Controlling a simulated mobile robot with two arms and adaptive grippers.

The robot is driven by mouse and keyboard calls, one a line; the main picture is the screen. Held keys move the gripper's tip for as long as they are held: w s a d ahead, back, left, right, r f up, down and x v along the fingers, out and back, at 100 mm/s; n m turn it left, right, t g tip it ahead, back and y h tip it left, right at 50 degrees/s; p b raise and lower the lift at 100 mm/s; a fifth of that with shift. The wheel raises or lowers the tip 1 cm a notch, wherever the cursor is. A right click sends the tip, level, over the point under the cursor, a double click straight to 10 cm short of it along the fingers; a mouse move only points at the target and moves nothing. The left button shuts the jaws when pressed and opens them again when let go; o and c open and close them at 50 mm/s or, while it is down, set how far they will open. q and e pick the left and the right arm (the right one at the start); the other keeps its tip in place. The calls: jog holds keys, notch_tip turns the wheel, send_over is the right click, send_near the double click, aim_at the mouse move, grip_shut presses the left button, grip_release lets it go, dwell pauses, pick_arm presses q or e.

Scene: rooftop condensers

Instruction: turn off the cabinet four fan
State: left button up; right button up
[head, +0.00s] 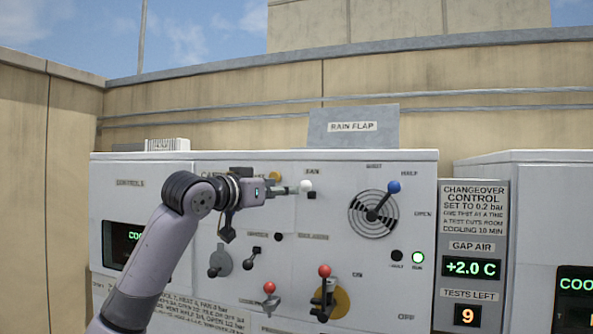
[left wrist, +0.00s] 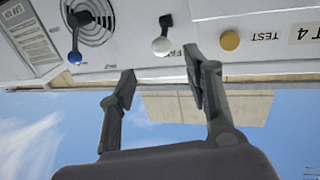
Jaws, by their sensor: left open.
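The white-knobbed fan lever (head: 305,187) is on the upper front of the white cabinet (head: 350,250), under a FAN label. It also shows in the left wrist view (left wrist: 161,46), where a partly visible sign ends in "T 4". My left gripper (head: 291,189) is open and empty, its fingertips at the left of the white knob in the head view. In the left wrist view the knob appears between the two spread fingertips; I cannot tell whether they reach around it. My arm hides part of the panel's left side. My right gripper is not in view.
Nearby are a yellow TEST button (left wrist: 230,40), a blue-knobbed lever (head: 394,187) over a round vent, and two red-knobbed levers (head: 324,271) below. A green lamp (head: 418,257) is lit. A changeover display panel (head: 472,255) stands at the right.

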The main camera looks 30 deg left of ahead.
aim_at(303, 185)
pick_arm(q)
jog(key=w+p, duration=0.1)
jog(key=w, duration=0.2)
jog(key=w+p, duration=0.2)
jog(key=w, duration=0.1)
jog(key=w+p, duration=0.1)
jog(key=w, duration=0.3)
jog(key=shift+d+r+p, duration=0.25)
jog(key=shift+p, duration=0.1)
jog(key=shift+w+f, duration=0.15)
jog(key=shift+w, duration=0.4)
jog(key=shift+c, duration=0.3)
jog(key=shift+f, duration=0.1)
grip_shut()
